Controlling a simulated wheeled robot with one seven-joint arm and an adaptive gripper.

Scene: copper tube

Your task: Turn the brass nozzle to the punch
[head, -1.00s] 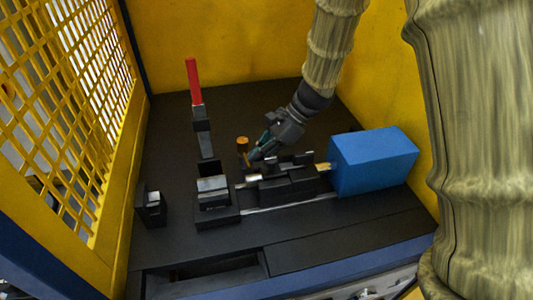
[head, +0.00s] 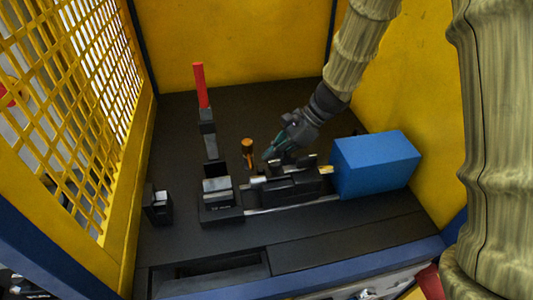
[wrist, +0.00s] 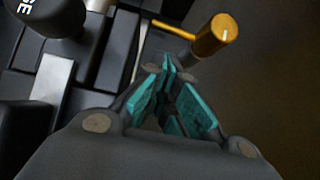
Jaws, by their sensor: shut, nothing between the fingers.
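The brass nozzle (head: 247,148) is the golden-orange cylinder standing at the back of the black fixture (head: 290,187). In the wrist view the nozzle (wrist: 216,35) is at the upper right, with a thin brass rod running left from it. My gripper (head: 267,154) is just right of the nozzle in the head view, slightly apart from it. In the wrist view its teal fingers (wrist: 168,66) come together at the tips, empty, below the rod. I cannot tell which part is the punch.
A blue block (head: 375,163) stands right of the fixture. A press with a red handle (head: 200,86) stands to the left, and a small black block (head: 157,204) is farther left. Yellow walls and a mesh panel (head: 85,80) enclose the dark table. The table behind the press is clear.

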